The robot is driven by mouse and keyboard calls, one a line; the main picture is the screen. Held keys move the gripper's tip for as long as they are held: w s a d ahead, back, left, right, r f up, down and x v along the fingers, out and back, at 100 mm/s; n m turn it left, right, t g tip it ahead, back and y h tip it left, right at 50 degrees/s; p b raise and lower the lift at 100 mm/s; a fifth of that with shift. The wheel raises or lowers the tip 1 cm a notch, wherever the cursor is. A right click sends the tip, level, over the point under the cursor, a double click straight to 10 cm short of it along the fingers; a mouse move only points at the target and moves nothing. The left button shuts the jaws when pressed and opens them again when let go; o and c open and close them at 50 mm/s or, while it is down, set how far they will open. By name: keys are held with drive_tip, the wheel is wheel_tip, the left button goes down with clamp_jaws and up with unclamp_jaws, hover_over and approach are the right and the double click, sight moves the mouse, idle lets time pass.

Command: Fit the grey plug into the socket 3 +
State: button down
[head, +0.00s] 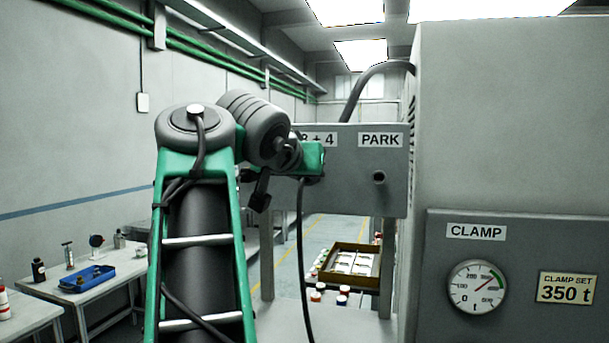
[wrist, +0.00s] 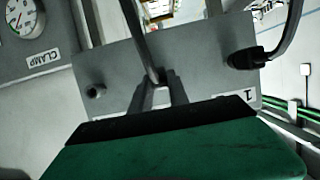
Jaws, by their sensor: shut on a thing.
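The grey panel (head: 345,190) carries a label (head: 322,139) whose visible part reads "3 + 4"; my arm covers its left part. No socket shows below this label in the head view, where my gripper (head: 314,179) is in front of the panel. In the wrist view my gripper (wrist: 163,84) is shut on the grey plug (wrist: 160,76), which is mostly hidden between the fingers. Its cable (head: 303,240) hangs down in the head view. I cannot tell whether the plug touches the panel.
A round peg or socket (head: 379,177) sits under the PARK label (head: 381,140). A dark plug with a cable (wrist: 243,60) is at the panel's other end. A grey cabinet (head: 510,120) with a CLAMP gauge (head: 477,287) stands right. A box (head: 349,264) lies beyond the panel.

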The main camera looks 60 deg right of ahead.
drive_tip(key=shift+d, duration=0.15)
drive_tip(key=c, duration=1.2)
unclamp_jaws()
drive_tip(key=shift+d, duration=0.1)
drive_tip(key=shift+p+v, duration=1.05)
drive_tip(key=shift+v, duration=2.8)
